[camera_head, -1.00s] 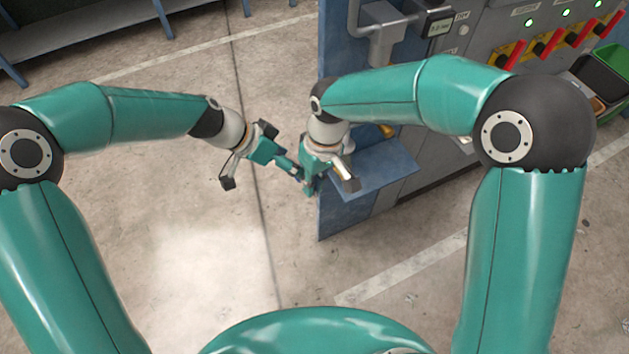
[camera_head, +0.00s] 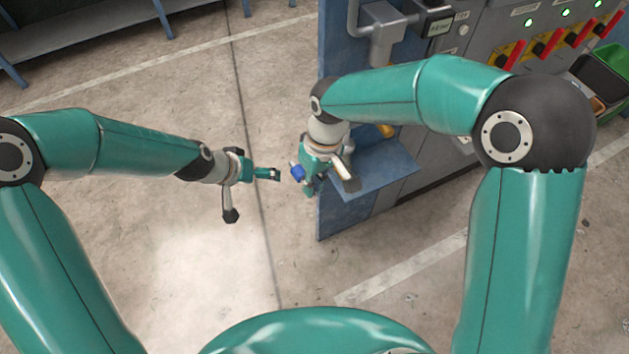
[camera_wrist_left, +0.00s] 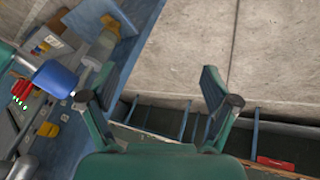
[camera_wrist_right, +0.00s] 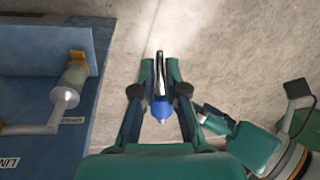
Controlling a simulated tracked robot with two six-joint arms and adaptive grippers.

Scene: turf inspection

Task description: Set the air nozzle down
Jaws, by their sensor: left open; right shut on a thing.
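The air nozzle has a blue body (camera_head: 297,172) and a slim metal tube. My right gripper (camera_head: 325,180) is shut on it, beside the left edge of the blue panel. In the right wrist view the nozzle (camera_wrist_right: 161,106) sits between the fingertips, its dark, shiny tube pointing away from the palm. My left gripper (camera_head: 254,194) is open and empty, a short gap left of the nozzle. In the left wrist view the open fingers (camera_wrist_left: 158,100) hold nothing, and the blue nozzle body (camera_wrist_left: 55,78) shows at the left.
A blue shelf plate (camera_head: 385,172) juts from the panel, just right of my right gripper. A grey cabinet with red-handled valves (camera_head: 548,45) stands behind. Open concrete floor (camera_head: 180,190) lies to the left.

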